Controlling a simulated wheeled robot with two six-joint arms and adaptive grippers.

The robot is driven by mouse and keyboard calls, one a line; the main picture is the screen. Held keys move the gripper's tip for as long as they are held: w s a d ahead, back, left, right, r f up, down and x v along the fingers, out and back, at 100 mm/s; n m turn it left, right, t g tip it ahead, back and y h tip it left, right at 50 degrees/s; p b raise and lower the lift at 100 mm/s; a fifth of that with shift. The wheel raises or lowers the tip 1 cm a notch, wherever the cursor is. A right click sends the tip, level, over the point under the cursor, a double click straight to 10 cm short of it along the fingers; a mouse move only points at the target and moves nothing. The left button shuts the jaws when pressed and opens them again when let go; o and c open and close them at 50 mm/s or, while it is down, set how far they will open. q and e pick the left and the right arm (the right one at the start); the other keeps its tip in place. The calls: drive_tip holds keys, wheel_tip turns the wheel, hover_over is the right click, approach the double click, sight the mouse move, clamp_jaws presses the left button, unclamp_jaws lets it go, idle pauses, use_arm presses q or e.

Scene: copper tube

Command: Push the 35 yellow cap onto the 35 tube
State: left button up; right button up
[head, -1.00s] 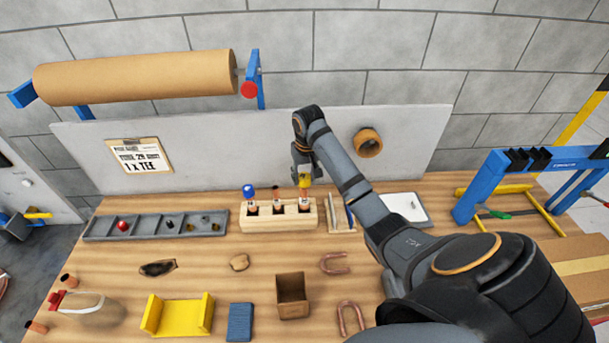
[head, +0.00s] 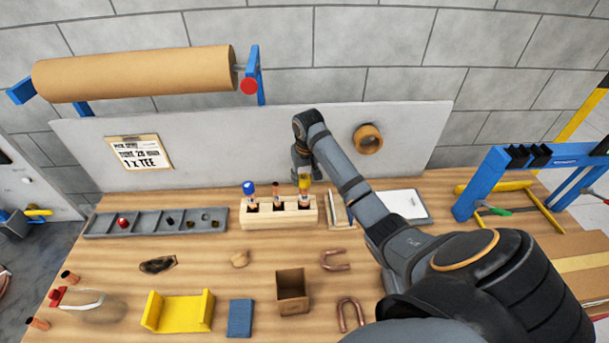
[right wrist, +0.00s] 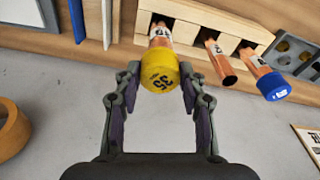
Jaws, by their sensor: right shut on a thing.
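The yellow cap (right wrist: 158,72), marked 35, is between the fingers of my right gripper (right wrist: 158,88). In the right wrist view it sits at the end of a copper tube (right wrist: 160,36) standing in the wooden rack (right wrist: 188,14). I cannot tell how far the cap is pushed on. In the head view my right gripper (head: 303,178) is above the rack's right end, with the yellow cap (head: 304,182) below it, and the rack (head: 268,222) stands on the bench. The left gripper is out of view.
A blue-capped tube (right wrist: 272,86) and a bare copper tube (right wrist: 222,68) stand in the same rack. A grey parts tray (head: 155,224) is left of the rack. A clipboard (head: 404,205) lies to the right. A cardboard box (head: 292,292) stands in front.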

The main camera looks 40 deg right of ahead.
sight(306, 180)
drive_tip(key=shift+f, duration=0.75)
drive_tip(key=o, duration=0.8)
drive_tip(key=r, duration=0.5)
drive_tip(key=s+r, duration=0.1)
drive_tip(key=r, duration=0.1)
drive_tip(key=shift+a+r, duration=0.2)
drive_tip(key=shift+r, duration=0.05)
